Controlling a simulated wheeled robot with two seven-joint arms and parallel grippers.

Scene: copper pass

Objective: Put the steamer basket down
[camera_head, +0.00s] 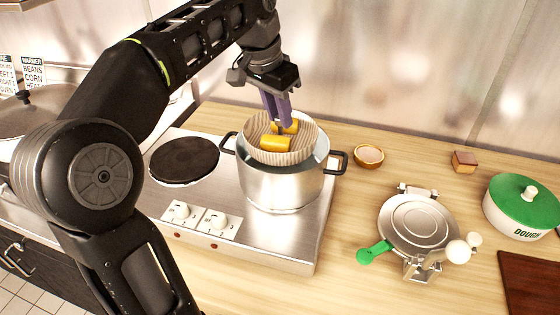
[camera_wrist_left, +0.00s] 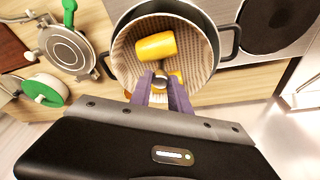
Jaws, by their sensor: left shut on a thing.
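The steamer basket (camera_head: 267,155), ribbed and light brown, sits in the mouth of a steel pot (camera_head: 280,188) with dark handles. Yellow pieces like corn (camera_head: 275,144) lie in the basket. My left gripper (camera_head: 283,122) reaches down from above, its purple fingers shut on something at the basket. I cannot tell how firmly the basket rests in the pot. My right gripper is in neither view.
The pot stands on a steel two-burner hob (camera_head: 300,238); the left burner (camera_head: 184,160) is bare. To the right are a round metal press (camera_head: 418,222), a green-lidded dough pot (camera_head: 522,206), a small bowl (camera_head: 369,156) and a small block (camera_head: 464,161). Wood counter between them is clear.

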